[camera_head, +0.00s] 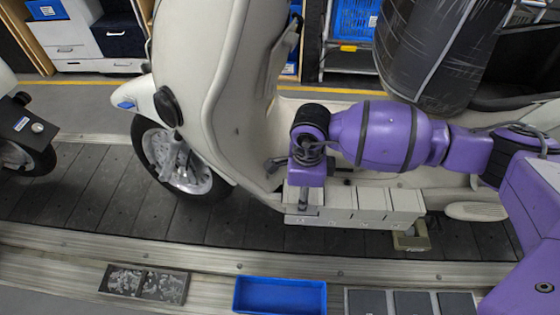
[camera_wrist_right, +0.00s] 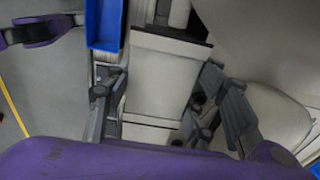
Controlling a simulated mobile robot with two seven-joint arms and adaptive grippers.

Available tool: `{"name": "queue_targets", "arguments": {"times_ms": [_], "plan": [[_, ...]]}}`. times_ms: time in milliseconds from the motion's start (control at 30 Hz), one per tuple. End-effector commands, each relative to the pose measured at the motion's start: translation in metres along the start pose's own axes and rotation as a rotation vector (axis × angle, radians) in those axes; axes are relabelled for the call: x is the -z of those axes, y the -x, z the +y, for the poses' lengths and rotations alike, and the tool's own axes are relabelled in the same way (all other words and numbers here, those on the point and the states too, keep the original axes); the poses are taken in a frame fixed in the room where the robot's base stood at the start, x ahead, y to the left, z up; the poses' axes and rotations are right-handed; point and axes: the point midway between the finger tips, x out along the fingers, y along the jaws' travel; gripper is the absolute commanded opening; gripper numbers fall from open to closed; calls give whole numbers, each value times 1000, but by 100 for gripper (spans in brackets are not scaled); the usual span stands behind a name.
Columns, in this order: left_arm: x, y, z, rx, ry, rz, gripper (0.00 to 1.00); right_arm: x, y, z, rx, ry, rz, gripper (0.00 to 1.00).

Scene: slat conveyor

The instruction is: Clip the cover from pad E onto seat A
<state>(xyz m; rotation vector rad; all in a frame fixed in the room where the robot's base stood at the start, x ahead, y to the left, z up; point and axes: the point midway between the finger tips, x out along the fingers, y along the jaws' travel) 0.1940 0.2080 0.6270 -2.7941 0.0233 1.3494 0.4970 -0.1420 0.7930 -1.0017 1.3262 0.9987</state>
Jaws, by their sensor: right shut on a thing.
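My right gripper (camera_head: 304,200) points down at the left end of a row of pale grey box-shaped parts (camera_head: 372,207) along the scooter's side. In the wrist view my right gripper's dark fingers (camera_wrist_right: 165,105) stand on both sides of a pale grey cover (camera_wrist_right: 165,78) and are shut on it. The cover lies at the row; whether it is clipped onto a seat cannot be told. Dark grey pads (camera_head: 412,302) show at the bottom right, partly cut off by the frame. No letters are readable on pads or seats. My left gripper does not show in the head view.
The pale scooter (camera_head: 225,75) stands on the dark slat conveyor (camera_head: 90,190). A blue tray (camera_head: 280,282) and a grey tray with small parts (camera_head: 145,284) sit along the front rail. A dark wrapped seat (camera_head: 435,50) is above my right arm. Another scooter's wheel (camera_head: 30,160) is at left.

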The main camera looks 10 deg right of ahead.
Motion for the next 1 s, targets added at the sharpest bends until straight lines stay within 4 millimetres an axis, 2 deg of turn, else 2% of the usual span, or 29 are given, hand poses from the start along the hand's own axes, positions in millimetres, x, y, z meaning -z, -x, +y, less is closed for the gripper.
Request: {"name": "queue_targets", "arguments": {"times_ms": [300,333,467,867,1000], "plan": [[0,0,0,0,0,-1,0,0,-1,0,-1,0,0,24],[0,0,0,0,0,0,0,0,-1,0,-1,0,0,55],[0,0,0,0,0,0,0,0,-1,0,-1,0,0,72],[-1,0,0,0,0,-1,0,0,0,0,0,-1,0,73],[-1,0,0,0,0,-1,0,0,10,-1,2,-1,-1,73]]}}
